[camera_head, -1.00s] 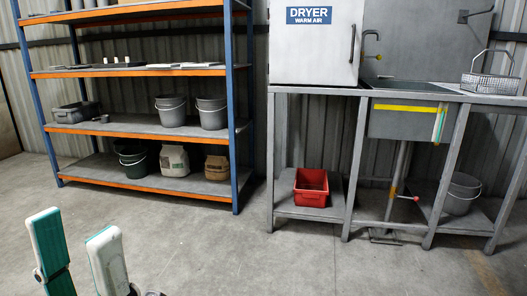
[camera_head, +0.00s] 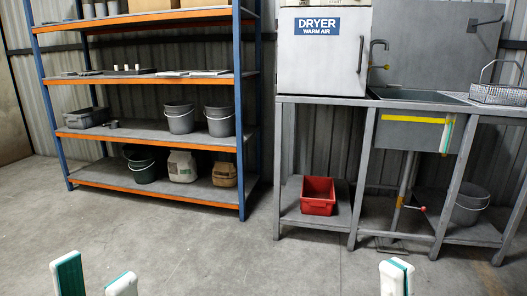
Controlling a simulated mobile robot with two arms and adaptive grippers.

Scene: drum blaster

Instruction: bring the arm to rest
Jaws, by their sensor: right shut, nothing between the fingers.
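My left gripper (camera_head: 95,269) is at the bottom left edge of the head view. Its two white and green fingers stand apart with bare floor showing between them, so it is open and empty. My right gripper (camera_head: 397,268) shows at the bottom edge, right of the middle. Its fingers are close together, shut with nothing between them. Only the finger ends of both grippers are in view; the rest of both arms is below the picture. Neither gripper appears to touch anything.
A blue and orange shelf rack (camera_head: 150,130) with several buckets stands at the back left. A dryer (camera_head: 321,60), a sink bench (camera_head: 415,95), a wire basket (camera_head: 497,94) and a red bin (camera_head: 318,196) are at the right. The concrete floor (camera_head: 230,250) in front is clear.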

